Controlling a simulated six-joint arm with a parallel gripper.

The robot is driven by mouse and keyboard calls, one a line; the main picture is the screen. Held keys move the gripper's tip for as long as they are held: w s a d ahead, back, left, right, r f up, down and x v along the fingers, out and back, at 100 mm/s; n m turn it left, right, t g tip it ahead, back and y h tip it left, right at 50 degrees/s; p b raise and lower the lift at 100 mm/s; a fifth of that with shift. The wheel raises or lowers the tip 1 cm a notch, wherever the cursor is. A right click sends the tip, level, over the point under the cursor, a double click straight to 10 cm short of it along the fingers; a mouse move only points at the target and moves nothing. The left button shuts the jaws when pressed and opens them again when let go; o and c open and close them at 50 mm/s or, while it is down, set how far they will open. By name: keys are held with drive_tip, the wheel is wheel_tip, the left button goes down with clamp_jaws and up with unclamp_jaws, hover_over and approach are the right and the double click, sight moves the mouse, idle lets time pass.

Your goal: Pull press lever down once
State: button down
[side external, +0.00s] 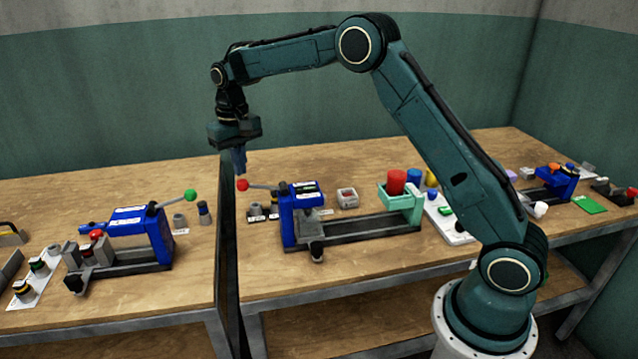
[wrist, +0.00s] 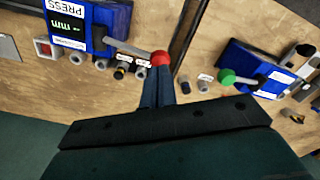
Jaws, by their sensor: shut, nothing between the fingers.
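The blue press (side external: 300,205) stands on the bench in the middle of the side view. Its lever (side external: 262,187) sticks out to the left, about level, and ends in a red ball knob (side external: 242,185). My gripper (side external: 239,172) points down just above the red knob, its fingers shut and empty. In the wrist view the fingertips (wrist: 160,72) come right up to the red knob (wrist: 160,58); I cannot tell whether they touch it. The press (wrist: 88,22) also shows there, with a "PRESS" label and a display in mm.
A dark upright panel (side external: 229,260) stands close to the left of the knob. Beyond it is another blue press (side external: 140,222) with a green knob (side external: 191,195). Small cylinders (side external: 257,211) stand below the lever. A green tray (side external: 402,196) with a red cup (side external: 396,181) is right.

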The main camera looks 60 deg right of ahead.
sight(242, 183)
drive_tip(key=shift+f, duration=3.5)
drive_tip(key=shift+r, duration=0.25)
wheel_tip(242, 183, up, 12)
idle(2.2)
drive_tip(key=shift+r, duration=0.15)
